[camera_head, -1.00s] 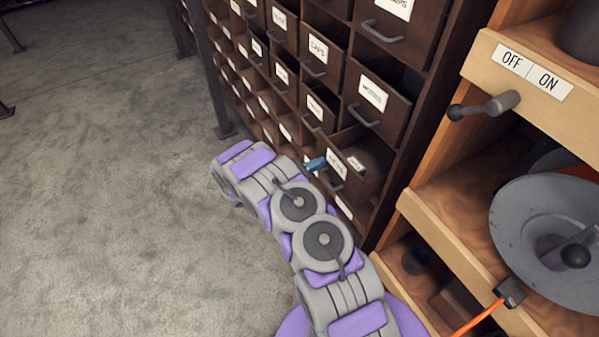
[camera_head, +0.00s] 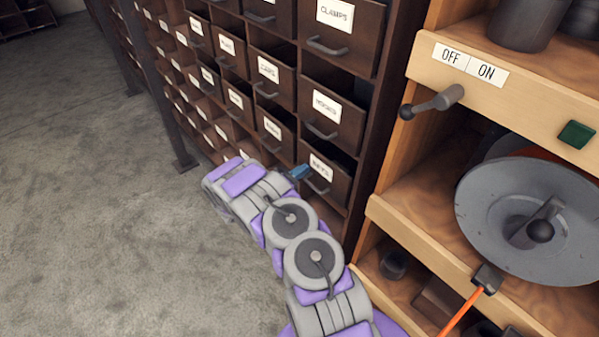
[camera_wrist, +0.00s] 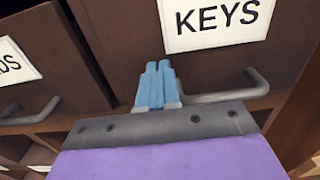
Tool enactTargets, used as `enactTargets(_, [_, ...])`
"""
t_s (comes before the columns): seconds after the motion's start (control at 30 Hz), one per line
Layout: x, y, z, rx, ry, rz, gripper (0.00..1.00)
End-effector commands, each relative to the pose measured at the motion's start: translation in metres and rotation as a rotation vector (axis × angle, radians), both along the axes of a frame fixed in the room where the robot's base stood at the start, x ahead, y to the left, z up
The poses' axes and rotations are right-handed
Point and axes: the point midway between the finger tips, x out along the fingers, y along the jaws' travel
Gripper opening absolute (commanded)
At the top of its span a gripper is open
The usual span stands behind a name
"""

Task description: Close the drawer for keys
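The KEYS drawer (camera_head: 325,178) is a dark brown drawer with a white label, low in the right column of the cabinet. Its front looks about in line with the drawers around it; I cannot tell whether it is fully flush. My gripper (camera_head: 300,172) is at the left side of that front. In the wrist view the blue fingers (camera_wrist: 157,85) are together with nothing between them, pointing at the front below the KEYS label (camera_wrist: 217,20). They are beside the left end of the grey handle (camera_wrist: 235,92); contact is unclear.
Several labelled drawers (camera_head: 333,118) fill the cabinet above and to the left. A wooden shelf unit (camera_head: 395,215) stands close on the right, with a lever (camera_head: 432,102) and a grey reel (camera_head: 490,205). The floor (camera_head: 110,240) on the left is clear.

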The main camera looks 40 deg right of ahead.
Motion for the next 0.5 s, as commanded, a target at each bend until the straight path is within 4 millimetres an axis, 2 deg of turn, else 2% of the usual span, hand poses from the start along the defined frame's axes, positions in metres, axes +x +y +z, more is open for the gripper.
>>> enactTargets(0.13, [-0.001, -0.004, 0.003, -0.004, -0.004, -0.006, 0.0])
enactTargets(0.27, [-0.002, 0.005, 0.003, -0.005, -0.003, -0.004, 0.0])
enactTargets(0.37, [-0.004, 0.021, 0.003, -0.007, 0.0, -0.002, 0.0])
enactTargets(0.5, [-0.005, 0.054, 0.004, -0.011, 0.002, 0.002, 0.0])
